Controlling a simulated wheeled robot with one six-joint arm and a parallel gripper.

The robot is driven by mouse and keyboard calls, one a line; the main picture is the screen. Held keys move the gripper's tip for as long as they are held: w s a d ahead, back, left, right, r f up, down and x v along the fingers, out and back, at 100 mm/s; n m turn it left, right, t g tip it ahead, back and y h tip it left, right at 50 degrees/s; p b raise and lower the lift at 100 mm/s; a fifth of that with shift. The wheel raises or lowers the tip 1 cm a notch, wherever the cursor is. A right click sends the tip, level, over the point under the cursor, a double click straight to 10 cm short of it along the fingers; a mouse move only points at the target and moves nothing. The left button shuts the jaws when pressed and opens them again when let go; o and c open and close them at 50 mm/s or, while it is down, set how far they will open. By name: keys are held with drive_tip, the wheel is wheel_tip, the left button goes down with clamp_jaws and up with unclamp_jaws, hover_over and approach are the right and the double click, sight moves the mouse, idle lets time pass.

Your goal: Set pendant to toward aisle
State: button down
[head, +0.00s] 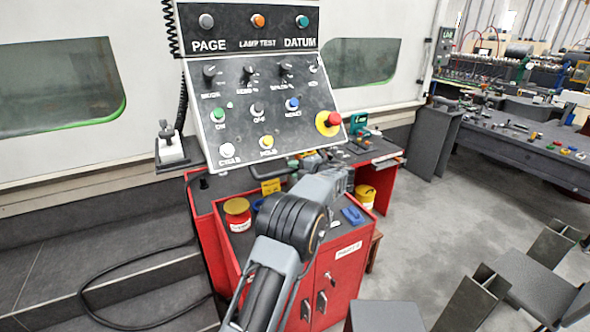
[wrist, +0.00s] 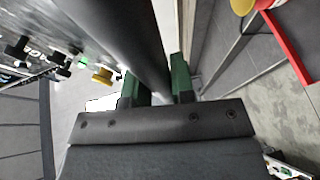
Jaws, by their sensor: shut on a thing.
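The pendant (head: 262,118) is a grey control panel with knobs, coloured buttons and a red stop button on a yellow base. Its face points toward the head camera, and its lower edge slopes up to the right. In the wrist view the pendant (wrist: 75,35) is at upper left, its knobs seen from the side. My gripper (wrist: 157,82) has green fingers on either side of a dark round bar (wrist: 118,38) and is shut on it. The bar runs alongside the pendant; where it joins is not clear. In the head view my arm reaches the pendant's lower right, and the fingertips are hidden.
A red cabinet (head: 338,282) with a cluttered top stands below the pendant. A white machine wall (head: 160,50) with windows is behind. Dark steps (head: 60,270) and a loose cable are at left. A workbench (head: 520,150) stands at right, with grey floor between. Grey stands are at front right.

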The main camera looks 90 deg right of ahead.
drive_tip(key=shift+s+r, duration=0.15)
drive_tip(key=c, duration=1.1)
unclamp_jaws()
drive_tip(key=shift+s, duration=0.15)
drive_tip(key=shift+c, duration=0.2)
drive_tip(key=shift+o, duration=0.8)
drive_tip(key=shift+w, duration=0.2)
drive_tip(key=b+v, duration=0.3)
drive_tip(key=v, duration=1)
drive_tip(key=shift+s+a+b, duration=0.25)
drive_tip(key=shift+s+b, duration=0.05)
